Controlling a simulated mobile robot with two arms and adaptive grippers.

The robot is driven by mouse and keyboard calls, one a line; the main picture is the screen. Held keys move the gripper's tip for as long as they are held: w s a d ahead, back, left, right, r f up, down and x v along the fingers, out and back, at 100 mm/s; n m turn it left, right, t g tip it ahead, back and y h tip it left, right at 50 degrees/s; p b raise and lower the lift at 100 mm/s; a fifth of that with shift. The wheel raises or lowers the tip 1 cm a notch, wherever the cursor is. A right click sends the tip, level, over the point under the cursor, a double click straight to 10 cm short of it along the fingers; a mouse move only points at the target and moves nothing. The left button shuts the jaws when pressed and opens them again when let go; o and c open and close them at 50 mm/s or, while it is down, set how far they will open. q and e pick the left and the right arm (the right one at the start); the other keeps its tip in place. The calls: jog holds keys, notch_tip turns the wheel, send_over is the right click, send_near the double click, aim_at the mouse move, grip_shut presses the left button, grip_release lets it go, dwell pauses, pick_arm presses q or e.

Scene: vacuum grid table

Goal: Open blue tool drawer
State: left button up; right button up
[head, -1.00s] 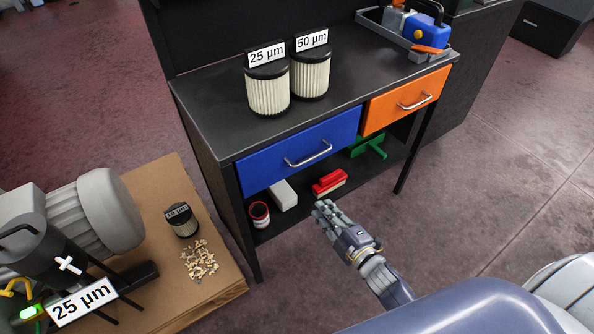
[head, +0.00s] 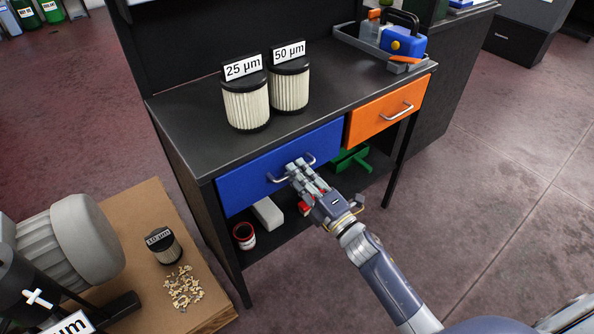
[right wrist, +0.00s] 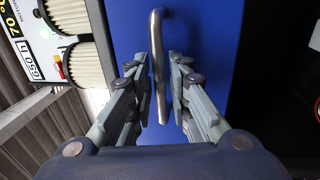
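The blue drawer (head: 238,187) is shut, flush in the left half of the dark workbench front. Its silver bar handle (head: 311,158) is partly hidden by my right gripper (head: 297,168) in the head view. In the right wrist view the handle (right wrist: 158,60) runs up and down between the two open fingers of the right gripper (right wrist: 168,85). A gap shows on each side of the handle, wider on the right, and I see no finger touching it. My left gripper is not in view.
An orange drawer (head: 388,112) is to the right. Filters marked 25 µm (head: 246,103) and 50 µm (head: 290,88) stand on the bench top (head: 190,125). A cardboard-coloured surface (head: 140,205) is at lower left.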

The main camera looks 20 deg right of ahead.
jog(key=shift+w+a, duration=0.15)
jog(key=shift+w, duration=0.35)
jog(key=shift+r, duration=0.1)
grip_shut()
jog(key=shift+s, duration=0.15)
